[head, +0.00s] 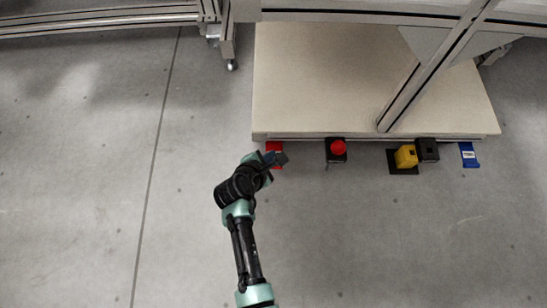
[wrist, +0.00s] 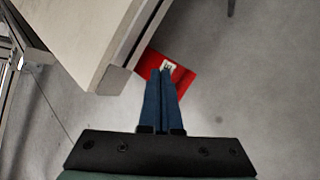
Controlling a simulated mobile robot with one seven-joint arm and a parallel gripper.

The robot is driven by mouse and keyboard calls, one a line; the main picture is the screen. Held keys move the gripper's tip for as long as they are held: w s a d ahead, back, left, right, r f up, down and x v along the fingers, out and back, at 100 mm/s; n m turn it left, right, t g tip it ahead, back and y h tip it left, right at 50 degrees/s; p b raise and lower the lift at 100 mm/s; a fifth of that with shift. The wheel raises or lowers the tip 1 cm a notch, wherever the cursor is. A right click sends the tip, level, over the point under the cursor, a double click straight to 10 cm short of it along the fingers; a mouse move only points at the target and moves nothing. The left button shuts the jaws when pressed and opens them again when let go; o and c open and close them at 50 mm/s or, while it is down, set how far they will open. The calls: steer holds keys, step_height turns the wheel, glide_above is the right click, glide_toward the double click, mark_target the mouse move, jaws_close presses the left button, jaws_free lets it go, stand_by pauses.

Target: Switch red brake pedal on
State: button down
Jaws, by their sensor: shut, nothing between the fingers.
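The red brake pedal (head: 275,147) is a small red plate on the floor at the front edge of the beige board, towards its left corner. In the wrist view the red pedal (wrist: 183,73) shows a small white label and lies partly behind my fingertips. My gripper (head: 281,159) is shut and empty, with its blue fingers together. In the wrist view the gripper tips (wrist: 165,72) overlap the pedal's label. I cannot tell whether they touch it.
To the right along the beige board (head: 330,75) stand a red button on a black box (head: 337,149), a yellow pedal (head: 405,157), a black box (head: 427,150) and a blue pedal (head: 469,154). Aluminium frame posts (head: 437,70) rise behind. The grey floor in front and left is clear.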

steer(key=shift+f, duration=0.15)
steer(key=shift+f, duration=0.3)
steer(key=shift+s+f+b, duration=0.1)
steer(key=shift+f+b, duration=1)
steer(key=shift+f, duration=0.5)
stand_by(1.5)
steer(key=shift+r, duration=0.2)
steer(key=shift+r+p, duration=1.9)
steer(key=shift+p, duration=0.45)
steer(key=shift+r, duration=0.1)
steer(key=r+p, duration=0.5)
steer(key=shift+w, duration=0.25)
steer(key=shift+f, duration=0.15)
steer(key=shift+s+a, duration=0.1)
